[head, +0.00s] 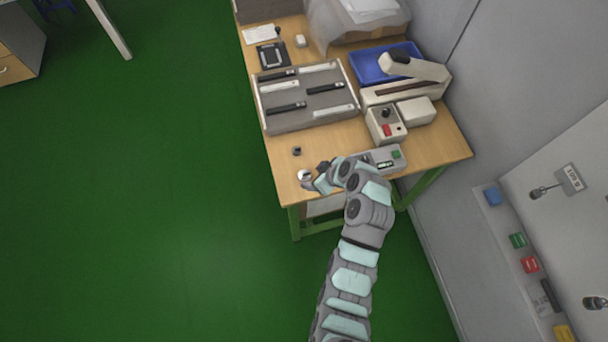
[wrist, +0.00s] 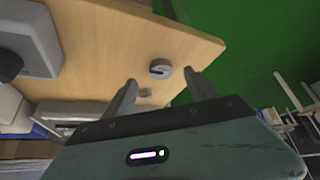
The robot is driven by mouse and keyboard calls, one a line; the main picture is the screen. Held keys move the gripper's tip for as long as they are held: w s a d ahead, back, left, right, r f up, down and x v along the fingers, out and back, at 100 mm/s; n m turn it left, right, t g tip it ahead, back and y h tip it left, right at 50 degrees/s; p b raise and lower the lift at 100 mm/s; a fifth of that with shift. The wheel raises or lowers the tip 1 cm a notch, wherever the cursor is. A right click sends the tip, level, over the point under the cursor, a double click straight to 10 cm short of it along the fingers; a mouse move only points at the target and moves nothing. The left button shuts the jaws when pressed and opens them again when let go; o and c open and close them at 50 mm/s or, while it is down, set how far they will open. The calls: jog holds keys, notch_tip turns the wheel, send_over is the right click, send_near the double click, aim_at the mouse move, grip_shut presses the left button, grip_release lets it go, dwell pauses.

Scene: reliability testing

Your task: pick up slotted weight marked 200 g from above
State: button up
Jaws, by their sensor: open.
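A round grey slotted weight (wrist: 160,68) lies flat on the wooden table, its dark slot showing in the wrist view. It also appears as a pale disc (head: 304,174) near the table's front left corner in the head view. No marking on it is readable. My gripper (wrist: 160,77) is open and empty, its fingers apart on either side of the weight in the picture. In the head view my gripper (head: 312,179) is beside the weight, to its right. I cannot tell its exact height above the table.
A grey device with a green button (head: 376,160) stands to the right. A partitioned tray (head: 263,109) lies behind. The table's edges are close.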

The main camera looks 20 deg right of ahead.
aim_at(308, 178)
jog(key=shift+p+x, duration=0.45)
jog(key=shift+x, duration=2)
jog(key=shift+w+a+r, duration=0.15)
jog(key=shift+c, duration=0.6)
grip_shut()
